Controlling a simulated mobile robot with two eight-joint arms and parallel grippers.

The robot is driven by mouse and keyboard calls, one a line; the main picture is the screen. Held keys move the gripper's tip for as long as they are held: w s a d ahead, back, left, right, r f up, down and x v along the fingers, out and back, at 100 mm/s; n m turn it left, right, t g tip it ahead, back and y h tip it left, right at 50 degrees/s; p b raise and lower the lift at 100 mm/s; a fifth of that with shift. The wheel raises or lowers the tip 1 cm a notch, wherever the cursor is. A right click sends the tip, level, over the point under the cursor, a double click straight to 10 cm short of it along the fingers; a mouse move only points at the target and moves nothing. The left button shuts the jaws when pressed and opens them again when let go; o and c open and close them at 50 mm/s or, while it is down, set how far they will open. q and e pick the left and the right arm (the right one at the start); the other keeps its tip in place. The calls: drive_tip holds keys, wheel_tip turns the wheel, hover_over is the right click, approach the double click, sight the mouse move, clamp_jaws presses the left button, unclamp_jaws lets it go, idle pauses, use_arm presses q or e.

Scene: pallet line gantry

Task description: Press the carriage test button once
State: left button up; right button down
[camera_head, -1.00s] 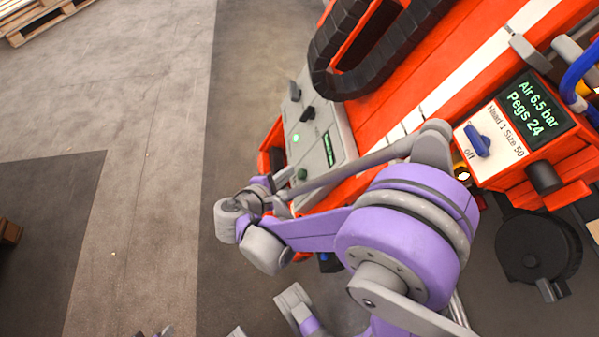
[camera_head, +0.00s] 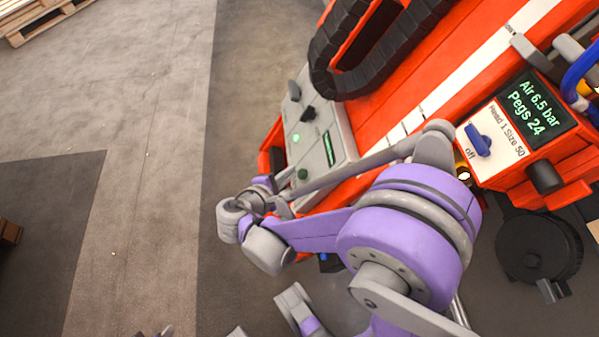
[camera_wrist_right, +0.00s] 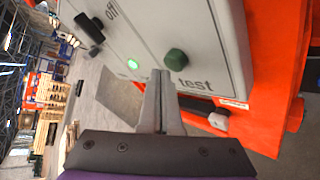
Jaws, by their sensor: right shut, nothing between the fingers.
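The carriage test button is the dark green round button (camera_wrist_right: 176,59) above the word "test" on a grey control panel (camera_wrist_right: 215,45). The head view shows the panel (camera_head: 342,127) on the red machine, with the green button (camera_head: 302,174) near its lower end. My right gripper (camera_wrist_right: 161,74) is shut and empty. In the wrist view its fingertips are just left of and slightly below the button; I cannot tell whether they touch the panel. In the head view my right gripper (camera_head: 283,197) is below the button, partly hidden by my wrist. My left gripper cannot be made out.
A lit green lamp (camera_wrist_right: 132,64) and a black knob (camera_wrist_right: 95,30) marked "off" share the panel. A second box with a blue knob (camera_head: 479,140) and screen (camera_head: 532,108) is at right. A black cable chain (camera_head: 335,55) lies above. Floor at left is open.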

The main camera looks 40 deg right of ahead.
drive_tip(key=shift+s+d+f, duration=0.35)
drive_tip(key=shift+d, duration=0.15)
idle(0.8)
idle(0.4)
drive_tip(key=shift+w+a+r, duration=0.45)
drive_tip(key=shift+a, duration=0.25)
drive_tip(key=a, duration=0.1)
drive_tip(key=w+a+r+p, duration=0.2)
drive_tip(key=shift+w+a+r, duration=0.15)
drive_tip(key=shift+a, duration=0.2)
idle(0.8)
